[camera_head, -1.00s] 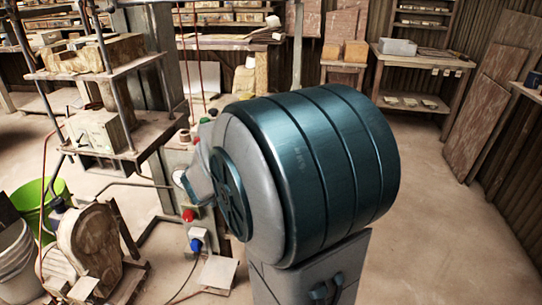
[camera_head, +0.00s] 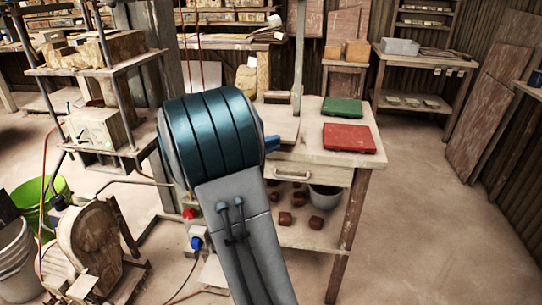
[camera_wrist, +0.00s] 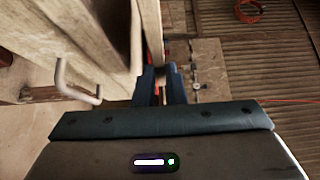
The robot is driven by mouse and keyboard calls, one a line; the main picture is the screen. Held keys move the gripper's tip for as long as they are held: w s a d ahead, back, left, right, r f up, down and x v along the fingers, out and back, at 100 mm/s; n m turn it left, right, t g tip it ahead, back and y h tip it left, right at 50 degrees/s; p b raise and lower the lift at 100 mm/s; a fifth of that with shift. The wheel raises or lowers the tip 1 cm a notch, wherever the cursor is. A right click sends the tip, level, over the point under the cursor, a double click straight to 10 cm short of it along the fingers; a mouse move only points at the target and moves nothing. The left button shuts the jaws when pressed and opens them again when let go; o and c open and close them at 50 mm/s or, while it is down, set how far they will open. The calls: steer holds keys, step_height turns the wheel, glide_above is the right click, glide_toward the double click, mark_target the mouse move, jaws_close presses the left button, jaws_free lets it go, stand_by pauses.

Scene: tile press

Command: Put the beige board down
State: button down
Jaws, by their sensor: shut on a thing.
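In the wrist view the beige board (camera_wrist: 153,35) appears edge-on as a narrow strip running away from my fingers. My gripper (camera_wrist: 160,88) is shut on its near end. I cannot tell whether the board's underside touches the tabletop.
The worktable (camera_head: 313,158) carries a green tile (camera_head: 342,111) and a red tile (camera_head: 349,138) to the board's right. An upright post (camera_head: 298,60) stands behind. A drawer handle (camera_head: 292,176) juts out in front. Several reddish blocks and a grey bucket (camera_head: 325,196) are below.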

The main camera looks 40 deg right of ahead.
steer(key=shift+f+b, duration=0.3)
steer(key=shift+f, duration=1.45)
steer(key=shift+f, duration=0.2)
steer(key=c, duration=1.5)
jaws_free()
steer(key=shift+r, duration=0.1)
steer(key=shift+r, duration=0.1)
